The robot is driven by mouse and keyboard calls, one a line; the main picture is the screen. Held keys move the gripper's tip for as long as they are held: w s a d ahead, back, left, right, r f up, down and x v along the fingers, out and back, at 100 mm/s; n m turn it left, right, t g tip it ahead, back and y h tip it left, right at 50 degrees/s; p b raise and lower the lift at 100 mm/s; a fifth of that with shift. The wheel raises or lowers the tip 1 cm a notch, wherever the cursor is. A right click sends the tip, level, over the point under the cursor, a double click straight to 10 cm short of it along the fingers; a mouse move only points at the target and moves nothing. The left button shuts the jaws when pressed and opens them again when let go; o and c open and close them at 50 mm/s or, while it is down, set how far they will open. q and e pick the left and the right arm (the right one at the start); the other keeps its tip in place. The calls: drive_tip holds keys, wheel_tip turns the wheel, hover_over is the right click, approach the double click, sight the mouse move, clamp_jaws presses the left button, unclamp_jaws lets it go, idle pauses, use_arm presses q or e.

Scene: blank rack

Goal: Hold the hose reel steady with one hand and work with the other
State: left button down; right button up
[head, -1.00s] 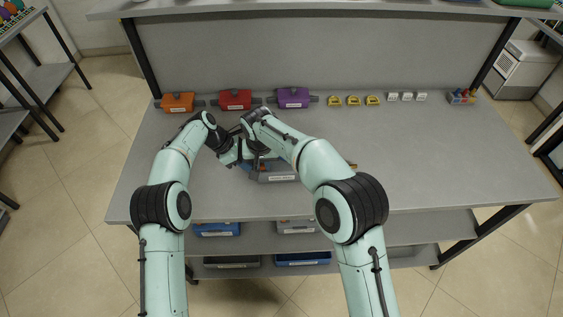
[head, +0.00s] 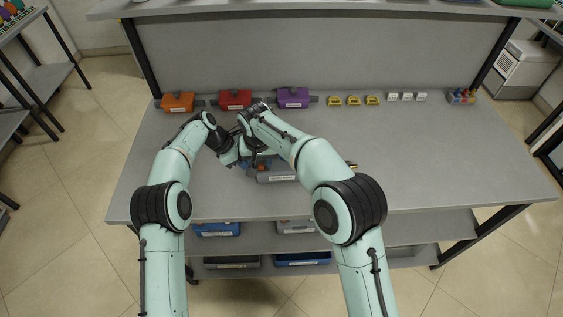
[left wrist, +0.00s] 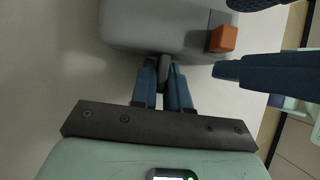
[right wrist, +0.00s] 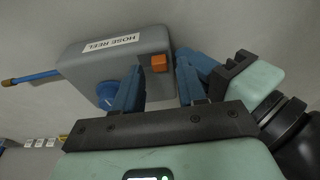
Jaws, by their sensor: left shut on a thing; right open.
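The hose reel is a grey box with a white "HOSE REEL" label. It lies on the bench in the head view (head: 277,177) and fills much of the right wrist view (right wrist: 85,68). It has a blue round knob (right wrist: 112,92), an orange block (right wrist: 159,63) at one corner, and a blue hose (right wrist: 38,76) with a brass tip. My left gripper (left wrist: 162,66) is shut on a dark tab at the reel's edge. My right gripper (right wrist: 158,66) is open, its fingertips either side of the orange block in its view; I cannot tell whether they touch it.
Orange (head: 178,102), red (head: 236,99) and purple (head: 293,97) boxes stand along the back. Yellow items (head: 353,100), white blocks (head: 407,96) and a small holder (head: 462,96) continue the row. The bench's right half (head: 450,160) is clear. Bins sit on the shelf below.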

drive_tip(key=shift+r, duration=2.9)
use_arm(q)
drive_tip(key=c, duration=1)
unclamp_jaws()
drive_tip(key=shift+c, duration=0.2)
drive_tip(key=v, duration=1.2)
use_arm(e)
drive_tip(key=shift+s+f, duration=0.1)
